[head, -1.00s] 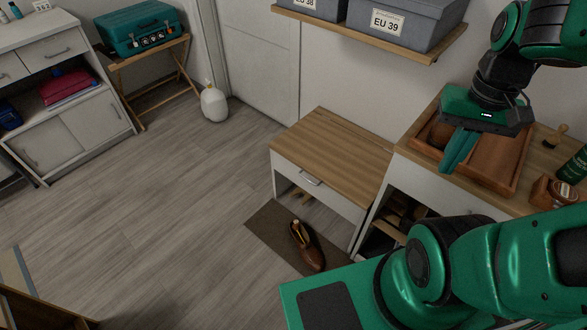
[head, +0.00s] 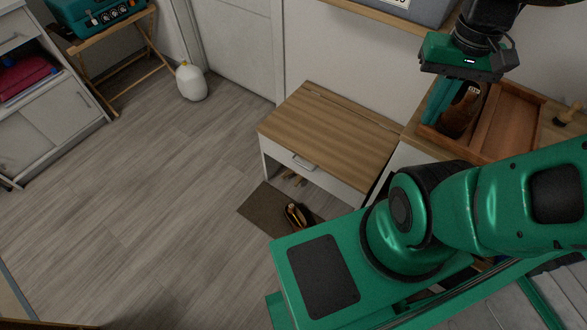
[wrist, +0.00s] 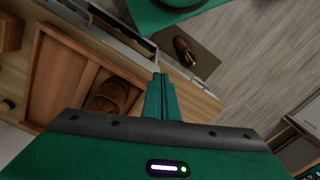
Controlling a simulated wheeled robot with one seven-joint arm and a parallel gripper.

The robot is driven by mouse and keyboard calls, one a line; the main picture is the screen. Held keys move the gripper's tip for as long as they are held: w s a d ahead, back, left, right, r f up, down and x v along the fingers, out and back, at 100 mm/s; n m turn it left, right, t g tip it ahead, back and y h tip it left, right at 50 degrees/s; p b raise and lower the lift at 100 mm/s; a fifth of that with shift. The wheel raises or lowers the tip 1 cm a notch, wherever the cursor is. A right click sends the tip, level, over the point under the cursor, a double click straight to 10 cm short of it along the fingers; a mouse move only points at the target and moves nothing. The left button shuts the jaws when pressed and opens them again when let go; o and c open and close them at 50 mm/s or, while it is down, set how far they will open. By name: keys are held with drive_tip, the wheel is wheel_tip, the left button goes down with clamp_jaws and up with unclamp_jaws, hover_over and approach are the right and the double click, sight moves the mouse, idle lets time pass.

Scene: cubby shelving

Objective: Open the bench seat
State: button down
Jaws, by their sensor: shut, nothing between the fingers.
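The bench (head: 330,130) has a striped wooden seat lid lying flat and closed over a white front with a metal handle (head: 304,162). It stands against the wall in the middle of the head view. My gripper (head: 436,116) is right of the bench, above the adjoining cabinet and at the left end of a wooden tray. Its green fingers point down, pressed together and empty. They also show closed in the wrist view (wrist: 160,82). The gripper is apart from the bench lid. My arm hides the bench's lower right corner.
The wooden tray (head: 508,118) on the cabinet holds a brown shoe (head: 462,110). A brush (head: 568,113) lies to its right. Another shoe (head: 296,215) sits on a mat (head: 262,211) before the bench. A shelf (head: 385,14) hangs above.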

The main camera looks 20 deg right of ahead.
drive_tip(key=w+a+f+n+g+h, duration=0.1)
drive_tip(key=w+a+f+n+h, duration=0.1)
drive_tip(key=w+a+f+n, duration=0.35)
drive_tip(key=w+a+f+n+g+h, duration=0.1)
drive_tip(key=w+a+f+n, duration=0.1)
drive_tip(key=w+f, duration=0.55)
drive_tip(key=w+a+f+n+h, duration=0.25)
drive_tip(key=w+f+n, duration=0.2)
drive_tip(key=w, duration=0.35)
drive_tip(key=w+a+f+n+t+h, duration=0.1)
drive_tip(key=a+f+n+t+h, duration=0.15)
drive_tip(key=a+f+n, duration=0.6)
drive_tip(key=a+f+n+t+h, duration=0.1)
drive_tip(key=a+f+n+t, duration=0.2)
drive_tip(key=f, duration=1.1)
drive_tip(key=w+a+f+n+t+h, duration=0.1)
drive_tip(key=a+f+n+t, duration=0.25)
drive_tip(key=f+n, duration=0.55)
drive_tip(key=w+d+f+m, duration=0.1)
drive_tip(key=w+d+f, duration=0.3)
drive_tip(key=w+d, duration=0.1)
drive_tip(key=shift+w+d+m, duration=0.15)
drive_tip(key=shift+d+m, duration=0.2)
drive_tip(key=shift+d, duration=0.55)
drive_tip(key=shift+a, duration=0.1)
